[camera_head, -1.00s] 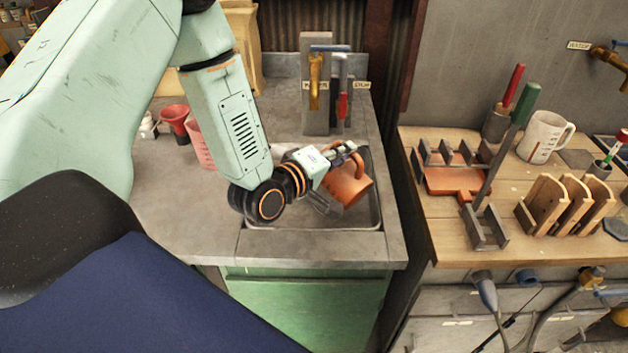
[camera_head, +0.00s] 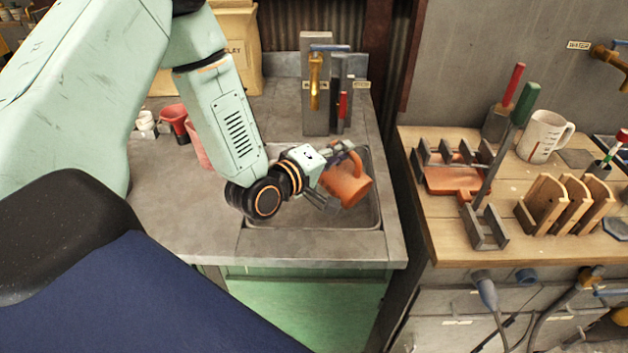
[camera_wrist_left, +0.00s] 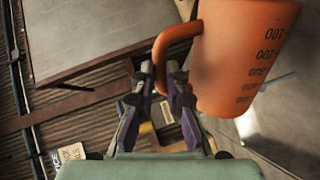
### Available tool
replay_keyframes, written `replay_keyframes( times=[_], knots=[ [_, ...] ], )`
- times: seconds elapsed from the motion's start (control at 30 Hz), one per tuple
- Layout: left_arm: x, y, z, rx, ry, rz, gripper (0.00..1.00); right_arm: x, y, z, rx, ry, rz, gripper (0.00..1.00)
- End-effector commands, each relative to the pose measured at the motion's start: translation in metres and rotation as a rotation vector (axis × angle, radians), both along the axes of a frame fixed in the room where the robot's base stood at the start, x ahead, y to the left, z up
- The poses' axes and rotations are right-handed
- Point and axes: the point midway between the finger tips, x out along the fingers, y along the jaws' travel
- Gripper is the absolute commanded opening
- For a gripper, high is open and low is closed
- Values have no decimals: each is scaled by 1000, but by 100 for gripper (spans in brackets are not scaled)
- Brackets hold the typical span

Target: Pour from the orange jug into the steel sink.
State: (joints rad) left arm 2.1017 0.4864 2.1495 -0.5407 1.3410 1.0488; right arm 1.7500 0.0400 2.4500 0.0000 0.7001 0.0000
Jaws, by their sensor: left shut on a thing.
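The orange jug (camera_head: 347,187) is held tilted over the steel sink (camera_head: 376,218) in the head view. My left gripper (camera_head: 336,158) is shut on the jug's handle. In the left wrist view, the orange jug (camera_wrist_left: 240,50) fills the upper right, with printed measuring marks on its side. The handle reaches between the fingertips of the left gripper (camera_wrist_left: 163,70). The jug's inside and any liquid are hidden. Part of the sink basin is hidden behind my gripper and the jug. My right gripper is not in view.
A brass tap (camera_head: 315,83) stands behind the sink. A red funnel (camera_head: 174,117) and a pink cup (camera_head: 196,147) stand on the counter left of my forearm. A wooden bench (camera_head: 440,240) with racks and a white measuring jug (camera_head: 543,134) lies right, across a gap.

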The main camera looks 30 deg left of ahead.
Motion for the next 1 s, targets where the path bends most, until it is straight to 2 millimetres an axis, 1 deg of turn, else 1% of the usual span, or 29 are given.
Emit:
replay_keyframes(
  times=[0.4, 1.0],
  knots=[
    [3, 10, -3, -80, 16, 1, 0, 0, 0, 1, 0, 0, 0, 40],
    [3, 10, -3, -84, 18, 0, 0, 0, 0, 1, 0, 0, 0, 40]
  ],
)
